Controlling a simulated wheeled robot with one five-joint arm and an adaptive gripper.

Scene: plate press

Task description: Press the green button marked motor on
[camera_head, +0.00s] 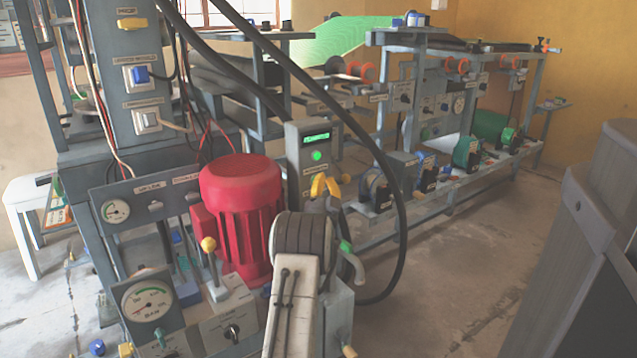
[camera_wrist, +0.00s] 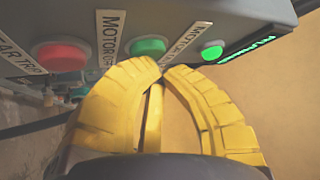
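A dark control box (camera_head: 308,140) stands right of the red motor in the head view. In the wrist view, its face carries a large green button (camera_wrist: 148,46), between two labels beginning "MOTOR"; their endings are hard to read. A red button (camera_wrist: 58,55) is to its left, and a smaller green lamp or button (camera_wrist: 212,50) to its right. My gripper (camera_wrist: 163,68) has yellow fingers with tips together, holding nothing visible. The tips appear just below the large green button; contact cannot be told. In the head view my gripper (camera_head: 325,185) is before the box, hiding its lower face.
A lit green display (camera_wrist: 248,48) is beside the small green lamp. The red motor (camera_head: 242,205) and a gauge panel (camera_head: 150,305) stand left of my arm. A black cable (camera_head: 398,220) loops close to the right. The floor (camera_head: 450,270) further right is open.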

